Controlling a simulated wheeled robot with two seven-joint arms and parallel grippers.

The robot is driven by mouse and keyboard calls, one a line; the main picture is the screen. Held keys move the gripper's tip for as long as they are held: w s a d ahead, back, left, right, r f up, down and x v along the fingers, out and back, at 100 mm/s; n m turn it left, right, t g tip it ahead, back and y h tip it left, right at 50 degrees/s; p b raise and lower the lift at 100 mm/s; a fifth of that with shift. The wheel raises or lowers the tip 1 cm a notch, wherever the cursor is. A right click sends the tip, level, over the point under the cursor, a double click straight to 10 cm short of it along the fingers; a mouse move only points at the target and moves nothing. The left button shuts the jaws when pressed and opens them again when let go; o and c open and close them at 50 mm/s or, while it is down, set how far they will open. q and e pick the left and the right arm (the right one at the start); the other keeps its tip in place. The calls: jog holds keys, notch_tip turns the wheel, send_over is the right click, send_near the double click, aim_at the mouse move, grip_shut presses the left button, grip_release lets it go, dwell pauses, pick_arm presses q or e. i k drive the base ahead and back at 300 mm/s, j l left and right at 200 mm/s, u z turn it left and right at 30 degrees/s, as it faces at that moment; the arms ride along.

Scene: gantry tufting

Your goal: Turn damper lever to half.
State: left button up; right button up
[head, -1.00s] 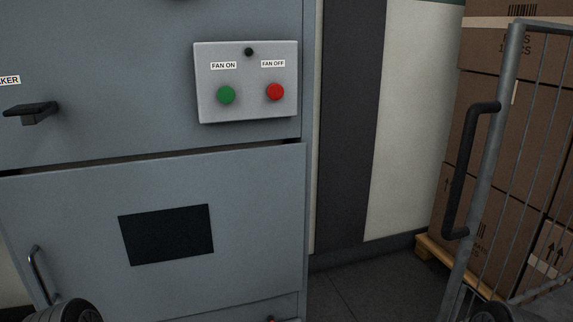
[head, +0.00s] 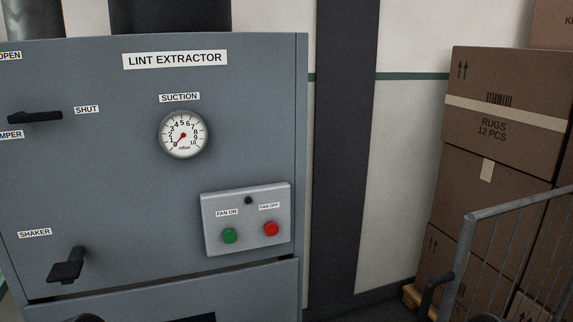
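The damper lever (head: 35,117) is a black handle on the upper left of the grey lint extractor cabinet (head: 115,185). It lies about level, with its right end close to the SHUT label (head: 87,110). The OPEN label (head: 9,56) is above it, cut by the left picture edge. A label ending in "MPER" (head: 11,135) sits just below the lever, also cut off. Neither of my grippers shows in the head view. A dark rounded piece at the bottom left edge is too cropped to identify.
A suction gauge (head: 184,134) reads near 0. Below it is a box (head: 247,218) with green and red fan buttons. A black shaker lever (head: 67,265) sticks out at lower left. Stacked cartons (head: 505,120) and a metal cart rail (head: 510,208) stand at right.

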aim_at(19, 117)
jog(key=u, duration=1.3)
jog(key=i+j, duration=0.15)
jog(key=j, duration=0.2)
jog(key=i+j, duration=0.15)
jog(key=j, duration=0.2)
jog(key=i+j, duration=0.2)
jog(key=j, duration=0.2)
jog(key=i+j, duration=0.15)
jog(key=j, duration=0.2)
jog(key=i+j, duration=0.15)
jog(key=j, duration=0.2)
